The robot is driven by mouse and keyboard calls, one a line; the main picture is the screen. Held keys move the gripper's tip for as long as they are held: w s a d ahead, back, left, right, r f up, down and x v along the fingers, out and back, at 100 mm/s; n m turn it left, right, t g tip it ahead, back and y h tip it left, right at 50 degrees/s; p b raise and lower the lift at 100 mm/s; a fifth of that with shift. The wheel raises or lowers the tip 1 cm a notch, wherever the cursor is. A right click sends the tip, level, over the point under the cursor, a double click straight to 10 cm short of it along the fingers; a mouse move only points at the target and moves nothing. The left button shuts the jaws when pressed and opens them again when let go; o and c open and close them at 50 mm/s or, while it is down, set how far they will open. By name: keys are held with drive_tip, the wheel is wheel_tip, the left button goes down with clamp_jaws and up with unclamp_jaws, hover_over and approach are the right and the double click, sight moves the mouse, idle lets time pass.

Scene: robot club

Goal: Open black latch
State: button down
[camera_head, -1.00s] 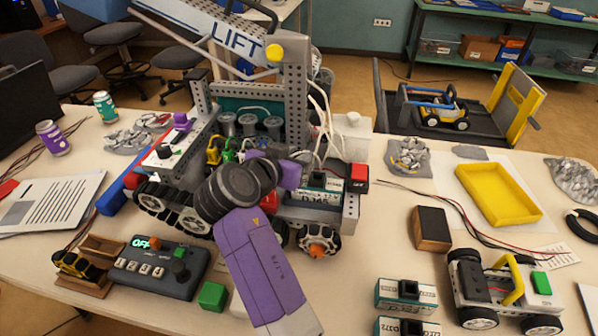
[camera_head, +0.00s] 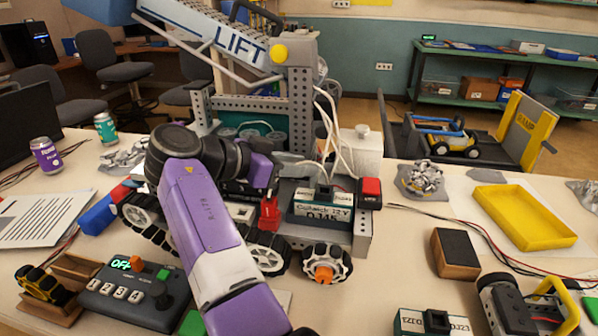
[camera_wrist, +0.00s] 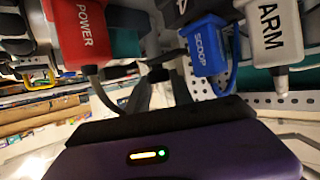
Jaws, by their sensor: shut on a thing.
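My gripper (camera_wrist: 158,84) shows in the wrist view as dark fingers reaching in among cable plugs. It is shut on a small dark part between the fingertips, which looks like the black latch (camera_wrist: 158,73). The latch's outline is unclear there. In the head view my dark wrist joint and purple arm hide the fingertips and the latch, inside the open rover (camera_head: 290,222) under its raised LIFT arm (camera_head: 215,32). Close around the fingers in the wrist view are a red POWER plug (camera_wrist: 88,32), a blue SCOOP plug (camera_wrist: 205,48) and a white ARM plug (camera_wrist: 270,30).
A battery (camera_head: 322,205) and red button block (camera_head: 370,192) sit on the rover's right side. White cables hang above. A control box (camera_head: 135,295) stands front left.

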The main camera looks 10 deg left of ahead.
drive_tip(key=shift+f, duration=0.25)
drive_tip(key=c, duration=1.1)
unclamp_jaws()
drive_tip(key=shift+r, duration=0.1)
drive_tip(key=shift+p+v, duration=0.3)
drive_tip(key=shift+v, duration=3.55)
drive_tip(key=shift+r, duration=0.1)
